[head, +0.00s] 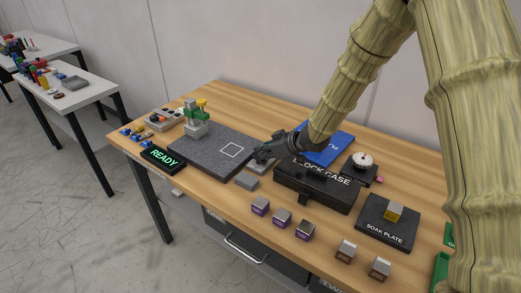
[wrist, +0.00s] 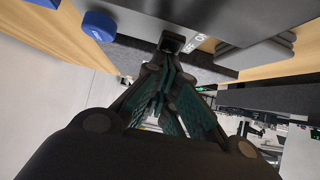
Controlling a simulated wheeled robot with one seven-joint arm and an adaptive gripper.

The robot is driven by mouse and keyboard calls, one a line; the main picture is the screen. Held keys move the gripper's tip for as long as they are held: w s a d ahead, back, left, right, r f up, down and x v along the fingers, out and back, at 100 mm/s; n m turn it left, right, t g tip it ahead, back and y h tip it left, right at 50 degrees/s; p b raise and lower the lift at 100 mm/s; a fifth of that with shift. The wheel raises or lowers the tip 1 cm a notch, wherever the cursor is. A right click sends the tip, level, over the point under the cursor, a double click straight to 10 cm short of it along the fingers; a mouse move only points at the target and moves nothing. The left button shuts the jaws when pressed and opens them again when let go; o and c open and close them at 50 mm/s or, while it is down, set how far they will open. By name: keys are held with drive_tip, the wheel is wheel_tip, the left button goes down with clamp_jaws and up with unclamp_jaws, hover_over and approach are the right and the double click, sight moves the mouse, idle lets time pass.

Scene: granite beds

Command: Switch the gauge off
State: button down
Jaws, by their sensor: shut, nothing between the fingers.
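In the head view my gripper (head: 262,156) is shut and empty, low over the right edge of the dark granite bed (head: 190,145). Beside its tips is a small grey device (head: 258,167), partly hidden by the gripper; I cannot tell if it is the gauge. In the wrist view my fingers (wrist: 168,60) point at a small black switch-like part (wrist: 172,42), seemingly at or very near it. A pale label (wrist: 197,42) with partly readable letters sits beside that part. Its switch position cannot be told. A round white dial (head: 362,160) stands on a dark base at the back right.
A black block case (head: 318,192) lies right of my gripper, with a blue folder-like item (head: 328,148) behind it. A green-lit READY display (head: 163,159) stands at the front left. Several small blocks (head: 282,218) line the front.

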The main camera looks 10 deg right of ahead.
sight(265, 161)
idle(0.4)
drive_tip(key=r+p, duration=0.2)
drive_tip(key=p, duration=0.1)
drive_tip(key=r+p, duration=0.1)
drive_tip(key=r, duration=0.1)
drive_tip(key=shift+s+d, duration=0.3)
drive_tip(key=shift+d, duration=0.05)
drive_tip(key=b+v, duration=0.1)
drive_tip(key=v, duration=0.9)
drive_tip(key=shift+s+d+f, duration=0.15)
drive_tip(key=shift+d+f, duration=0.05)
drive_tip(key=shift+f, duration=0.2)
